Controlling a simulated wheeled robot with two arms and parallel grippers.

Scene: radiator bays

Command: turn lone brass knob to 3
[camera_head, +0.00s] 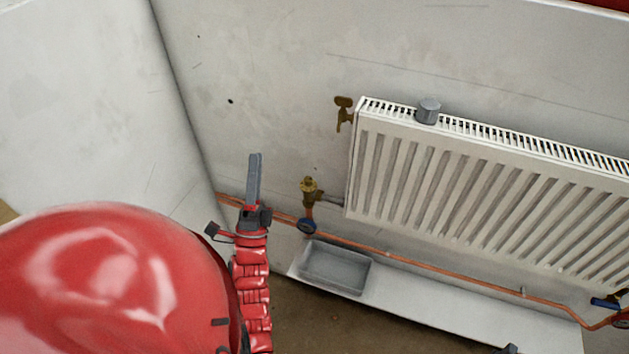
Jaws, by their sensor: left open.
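A brass knob (309,185) sits on a valve at the lower left end of the white radiator (470,180). A number or pointer on it is too small to read. My left gripper (255,165) points upward to the left of the knob, apart from it. Its fingers show nearly edge-on, open, with nothing seen between them. My right gripper is not seen.
A brown key-like fitting (343,112) is at the radiator's upper left corner. A grey cylinder (428,111) stands on top. A copper pipe (430,262) runs above a white ledge (440,307) with a grey tray (336,288).

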